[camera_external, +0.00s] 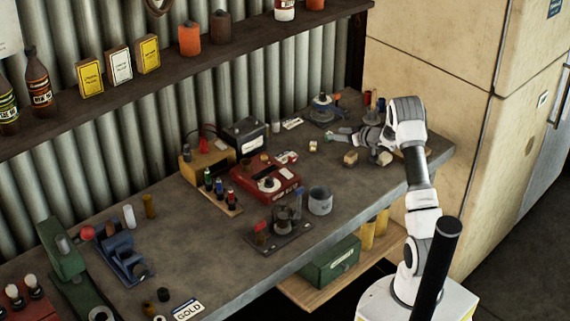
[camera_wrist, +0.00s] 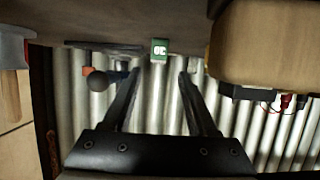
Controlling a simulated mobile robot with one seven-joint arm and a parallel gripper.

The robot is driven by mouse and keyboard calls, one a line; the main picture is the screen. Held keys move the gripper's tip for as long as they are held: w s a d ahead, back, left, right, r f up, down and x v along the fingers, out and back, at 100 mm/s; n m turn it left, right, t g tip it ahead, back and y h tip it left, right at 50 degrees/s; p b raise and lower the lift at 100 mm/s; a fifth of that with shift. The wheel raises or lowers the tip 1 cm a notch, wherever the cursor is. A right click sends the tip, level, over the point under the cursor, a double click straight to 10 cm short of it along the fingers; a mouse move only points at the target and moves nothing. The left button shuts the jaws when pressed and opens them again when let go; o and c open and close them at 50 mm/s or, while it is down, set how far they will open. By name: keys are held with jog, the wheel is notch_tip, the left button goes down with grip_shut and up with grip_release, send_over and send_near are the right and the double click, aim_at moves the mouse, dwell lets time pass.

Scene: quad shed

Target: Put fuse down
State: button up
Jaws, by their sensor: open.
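My gripper (camera_external: 338,138) is low over the far right end of the workbench (camera_external: 310,235), reaching left from the arm. In the wrist view its two dark fingers (camera_wrist: 158,74) are spread apart, with nothing held between them. A small green block with white lettering (camera_wrist: 159,49) sits on the bench surface just beyond the gap between the fingertips, apart from both. I cannot tell whether this block is the fuse; no other thing is clearly recognisable as one.
A large tan block (camera_wrist: 268,45) is close on the right in the wrist view. Small tan blocks (camera_external: 351,158) lie near my gripper. A blue-based device (camera_external: 325,110) stands behind it. A red box (camera_external: 265,182) and grey cup (camera_external: 320,201) are left. Bare bench lies toward the front.

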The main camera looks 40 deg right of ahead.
jog(key=v, duration=0.6)
jog(key=shift+s+r, duration=0.2)
